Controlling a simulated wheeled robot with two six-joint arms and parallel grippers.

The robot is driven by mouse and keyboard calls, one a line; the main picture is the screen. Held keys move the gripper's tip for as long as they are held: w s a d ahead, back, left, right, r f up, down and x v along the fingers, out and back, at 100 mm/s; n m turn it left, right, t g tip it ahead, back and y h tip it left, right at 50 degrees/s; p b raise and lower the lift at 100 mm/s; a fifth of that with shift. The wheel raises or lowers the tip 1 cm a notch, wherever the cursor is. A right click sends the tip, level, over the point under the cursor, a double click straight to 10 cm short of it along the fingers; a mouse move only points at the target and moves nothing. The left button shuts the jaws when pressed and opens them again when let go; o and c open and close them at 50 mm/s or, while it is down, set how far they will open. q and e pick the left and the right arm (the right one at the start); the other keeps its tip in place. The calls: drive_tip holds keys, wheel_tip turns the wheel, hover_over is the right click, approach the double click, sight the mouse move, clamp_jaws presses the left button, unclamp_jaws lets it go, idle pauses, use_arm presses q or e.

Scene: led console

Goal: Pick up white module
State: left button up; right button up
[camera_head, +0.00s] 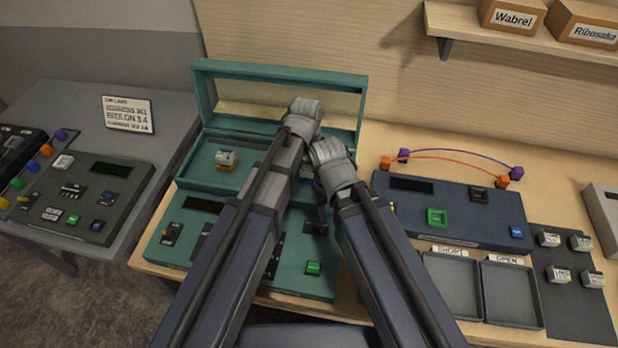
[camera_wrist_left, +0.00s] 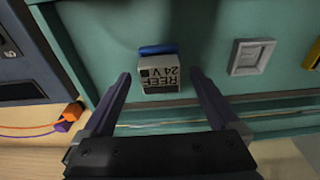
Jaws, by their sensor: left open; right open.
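A white module (camera_wrist_left: 160,76) marked "REEF 24 V", with a blue bar along one edge, sits on the teal console (camera_wrist_left: 214,30). My left gripper (camera_wrist_left: 159,80) is open, with one finger on each side of the module and a gap on both sides. In the head view my arms hide this module and my left fingers. The teal console (camera_head: 200,250) also shows there, with its raised frame behind. My right gripper (camera_head: 321,197) is open and empty over the console, partly hidden by its own wrist.
A module with yellow (camera_head: 226,158) sits at the console's left. An empty white frame (camera_wrist_left: 250,57) is beside the REEF module. A blue console (camera_head: 460,215) with arched cables, two trays (camera_head: 452,290) and several small modules (camera_head: 560,273) are at right. A grey console (camera_head: 95,190) stands left.

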use_arm(q)
drive_tip(key=shift+w+f, duration=0.1)
drive_tip(key=shift+f, duration=0.55)
drive_tip(key=shift+r, duration=0.1)
drive_tip(key=c, duration=1.5)
